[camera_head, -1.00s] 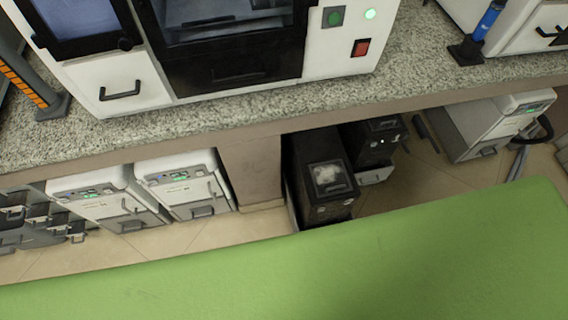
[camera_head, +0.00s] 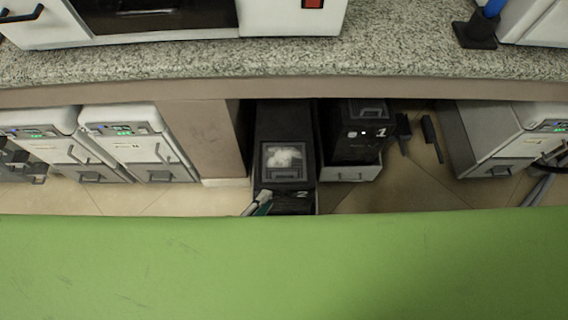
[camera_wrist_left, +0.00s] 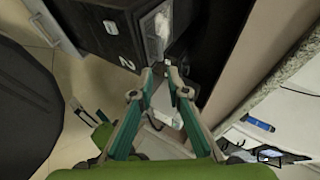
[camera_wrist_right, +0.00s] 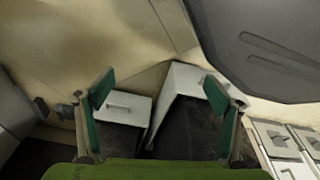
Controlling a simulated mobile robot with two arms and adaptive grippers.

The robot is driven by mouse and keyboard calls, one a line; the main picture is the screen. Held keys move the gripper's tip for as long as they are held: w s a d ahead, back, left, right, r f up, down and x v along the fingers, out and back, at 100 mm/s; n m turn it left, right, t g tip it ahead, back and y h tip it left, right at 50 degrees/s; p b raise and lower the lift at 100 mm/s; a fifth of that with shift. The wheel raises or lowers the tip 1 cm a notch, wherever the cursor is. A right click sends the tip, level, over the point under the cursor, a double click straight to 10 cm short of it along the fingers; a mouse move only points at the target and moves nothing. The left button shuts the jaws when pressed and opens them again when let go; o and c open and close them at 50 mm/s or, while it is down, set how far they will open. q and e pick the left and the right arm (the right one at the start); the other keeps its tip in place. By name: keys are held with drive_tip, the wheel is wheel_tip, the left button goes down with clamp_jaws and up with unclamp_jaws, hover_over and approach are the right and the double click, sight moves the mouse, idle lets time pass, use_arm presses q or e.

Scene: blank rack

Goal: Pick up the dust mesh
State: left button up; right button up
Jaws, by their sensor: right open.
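The dust mesh (camera_head: 285,160) is a small dark-framed panel with a whitish, dusty middle, on the top of the black box marked 2 (camera_head: 283,115). It also shows in the left wrist view (camera_wrist_left: 155,36), just beyond the fingertips. My left gripper (camera_head: 262,203) is at the near edge of that box, below the mesh in the head view. In the left wrist view its fingers (camera_wrist_left: 160,72) are apart with a narrow gap, and nothing shows held. My right gripper (camera_wrist_right: 160,85) is wide open and empty above white-fronted units; it is not visible in the head view.
A black box marked 1 (camera_head: 358,135) stands just right of box 2. A counter (camera_head: 300,60) overhangs the boxes, with a support panel (camera_head: 205,135) to their left. White cabinets (camera_head: 135,145) stand further left and another (camera_head: 500,140) at the right.

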use_arm(q)
approach(284, 181)
wheel_tip(284, 181, up, 2)
drive_tip(key=w+d, duration=0.1)
drive_tip(key=w, duration=0.2)
drive_tip(key=b+x, duration=0.2)
drive_tip(key=x, duration=0.4)
drive_tip(key=shift+d+f, duration=0.1)
drive_tip(key=shift+d, duration=0.15)
clamp_jaws()
use_arm(e)
drive_tip(key=w+r, duration=0.3)
drive_tip(key=r, duration=0.3)
drive_tip(key=shift+w+a, duration=0.15)
drive_tip(key=shift+w, duration=0.05)
